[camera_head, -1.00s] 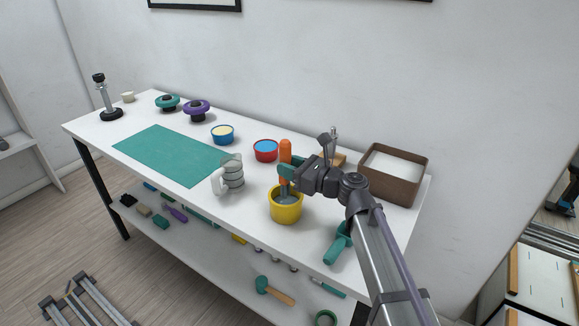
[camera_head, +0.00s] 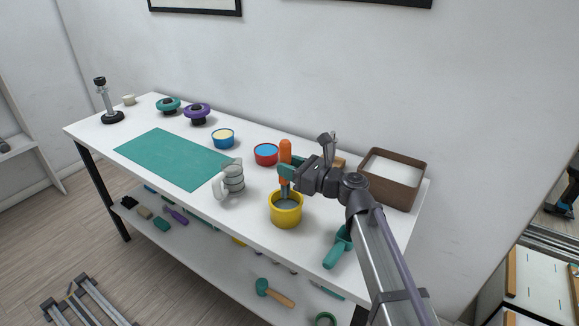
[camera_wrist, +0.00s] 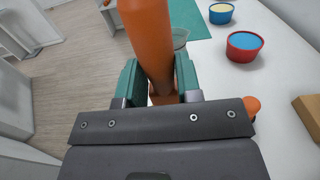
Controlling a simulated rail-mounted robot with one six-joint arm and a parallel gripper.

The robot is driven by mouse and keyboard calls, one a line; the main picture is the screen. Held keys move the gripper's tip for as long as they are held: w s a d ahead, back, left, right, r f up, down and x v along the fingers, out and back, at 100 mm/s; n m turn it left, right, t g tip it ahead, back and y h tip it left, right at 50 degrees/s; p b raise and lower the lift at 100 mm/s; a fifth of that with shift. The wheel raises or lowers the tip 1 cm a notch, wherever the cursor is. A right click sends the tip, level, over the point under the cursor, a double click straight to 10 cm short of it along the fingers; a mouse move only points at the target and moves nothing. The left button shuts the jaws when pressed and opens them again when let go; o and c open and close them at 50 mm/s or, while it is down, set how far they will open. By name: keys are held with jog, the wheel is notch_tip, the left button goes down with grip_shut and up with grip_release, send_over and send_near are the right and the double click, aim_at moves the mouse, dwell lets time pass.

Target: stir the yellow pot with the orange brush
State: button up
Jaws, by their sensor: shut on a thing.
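The orange brush (camera_head: 285,152) is upright in my gripper (camera_head: 288,172), its handle between the teal fingers. The wrist view also shows the brush (camera_wrist: 148,35) clamped in my gripper (camera_wrist: 159,85). The yellow pot (camera_head: 287,217) stands on the table directly below. The brush's grey lower end reaches down to the pot's opening; I cannot tell how deep it sits. Grey content shows inside the pot.
A red bowl (camera_head: 266,155) is behind, a teal scoop (camera_head: 338,248) at right front, and a brown box (camera_head: 394,195) at right back. The teal mat (camera_head: 172,158) is bare.

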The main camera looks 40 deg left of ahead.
aim_at(290, 147)
jog(key=shift+r+p, duration=2.55)
jog(key=shift+r+p, duration=0.45)
jog(key=shift+f, duration=0.1)
